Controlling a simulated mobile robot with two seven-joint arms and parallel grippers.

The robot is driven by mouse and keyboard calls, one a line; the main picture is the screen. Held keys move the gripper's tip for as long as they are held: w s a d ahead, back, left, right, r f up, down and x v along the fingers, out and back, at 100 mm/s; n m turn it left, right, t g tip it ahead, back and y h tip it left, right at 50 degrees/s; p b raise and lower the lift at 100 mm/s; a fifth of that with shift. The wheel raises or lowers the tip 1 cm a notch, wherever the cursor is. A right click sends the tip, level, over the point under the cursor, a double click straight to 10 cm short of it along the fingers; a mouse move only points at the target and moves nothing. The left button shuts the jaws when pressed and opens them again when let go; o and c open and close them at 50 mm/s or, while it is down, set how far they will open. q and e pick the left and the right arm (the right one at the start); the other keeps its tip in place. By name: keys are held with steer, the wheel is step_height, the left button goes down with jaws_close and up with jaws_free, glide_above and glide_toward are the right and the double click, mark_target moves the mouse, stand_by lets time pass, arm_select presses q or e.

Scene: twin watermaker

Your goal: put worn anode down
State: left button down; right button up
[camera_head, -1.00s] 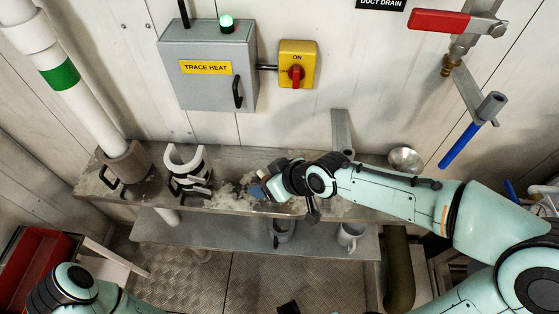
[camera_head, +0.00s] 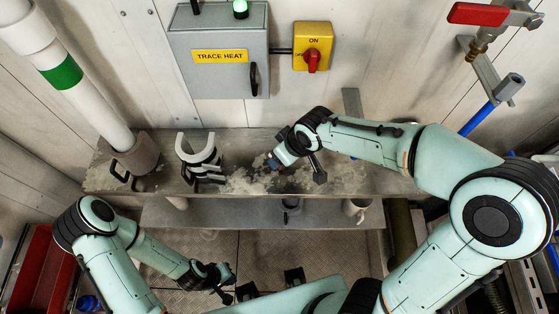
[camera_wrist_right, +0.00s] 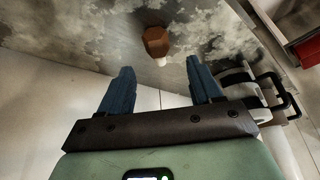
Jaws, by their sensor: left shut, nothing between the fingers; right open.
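A brown, hex-headed plug with a short pale stub, which looks like the worn anode (camera_wrist_right: 156,41), rests on the stained bench in the right wrist view. My right gripper (camera_wrist_right: 162,82) is open, with its two blue fingers apart. The plug lies beyond the fingertips, roughly in line with the gap, and I see no contact. In the head view my right gripper (camera_head: 273,162) is low over the bench (camera_head: 235,145); the plug cannot be made out there. My left gripper (camera_head: 228,282) is shut and empty, low in front of the bench.
A white clamp-like holder (camera_head: 195,155) and a white pipe (camera_head: 85,95) in a grey socket stand left on the bench. The trace heat box (camera_head: 220,55) and yellow switch (camera_head: 312,47) are on the wall. A red box (camera_head: 38,270) is lower left.

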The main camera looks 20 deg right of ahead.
steer(key=x, duration=0.6)
steer(key=shift+w+d, duration=0.1)
steer(key=shift+d, duration=0.05)
jaws_close()
steer(key=shift+r, duration=0.2)
